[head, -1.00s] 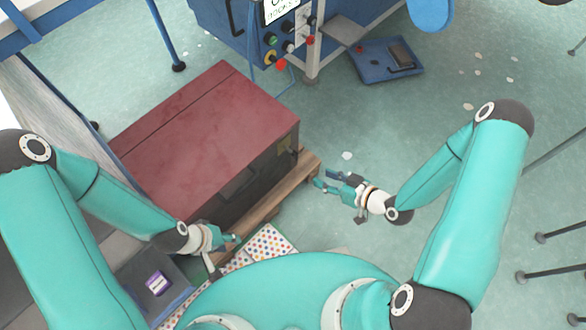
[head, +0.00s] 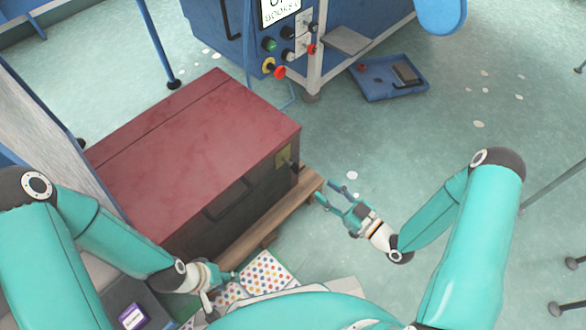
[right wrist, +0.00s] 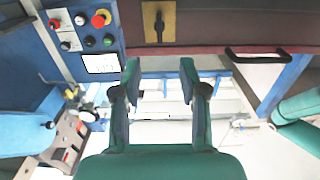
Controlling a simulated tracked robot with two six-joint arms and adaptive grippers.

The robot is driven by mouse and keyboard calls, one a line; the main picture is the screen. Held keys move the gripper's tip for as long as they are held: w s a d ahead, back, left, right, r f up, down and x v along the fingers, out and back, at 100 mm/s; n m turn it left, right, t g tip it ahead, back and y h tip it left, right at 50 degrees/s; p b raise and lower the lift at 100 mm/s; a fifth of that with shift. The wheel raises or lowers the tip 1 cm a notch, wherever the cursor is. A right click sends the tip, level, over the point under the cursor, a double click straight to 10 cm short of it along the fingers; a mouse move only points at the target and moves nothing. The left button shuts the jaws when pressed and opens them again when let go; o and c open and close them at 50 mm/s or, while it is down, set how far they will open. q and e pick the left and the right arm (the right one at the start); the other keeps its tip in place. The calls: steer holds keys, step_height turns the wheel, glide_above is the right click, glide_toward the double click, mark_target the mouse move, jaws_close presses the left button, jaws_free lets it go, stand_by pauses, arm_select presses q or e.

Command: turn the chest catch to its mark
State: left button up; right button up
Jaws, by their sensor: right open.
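The chest (head: 200,140) has a dark red lid and dark sides, and its lid is down. Its catch is a small dark lever on a brass-coloured plate (head: 284,155) at the right end of the chest. In the right wrist view the plate (right wrist: 174,22) is at the top, with the dark catch lever (right wrist: 159,27) upright on it. No mark can be made out. My right gripper (head: 326,193) is open and empty, apart from the catch, with its fingers toward the chest. My left gripper (head: 222,283) is low by the chest's front; its jaw state is unclear.
The chest stands on a wooden pallet (head: 255,232). A blue machine (head: 235,40) with buttons is behind it. A blue tray (head: 385,90) lies on the floor to the right. A dotted sheet (head: 268,272) is near my left gripper. Floor right of the chest is mostly clear.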

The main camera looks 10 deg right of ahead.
mark_target(298, 170)
steer(key=b+x, duration=0.2)
steer(key=x, duration=0.9)
steer(key=shift+w+a, duration=0.25)
steer(key=shift+w, duration=0.05)
jaws_close()
steer(key=shift+a, duration=0.4)
steer(key=shift+s+d, duration=0.1)
steer(key=shift+d, duration=0.2)
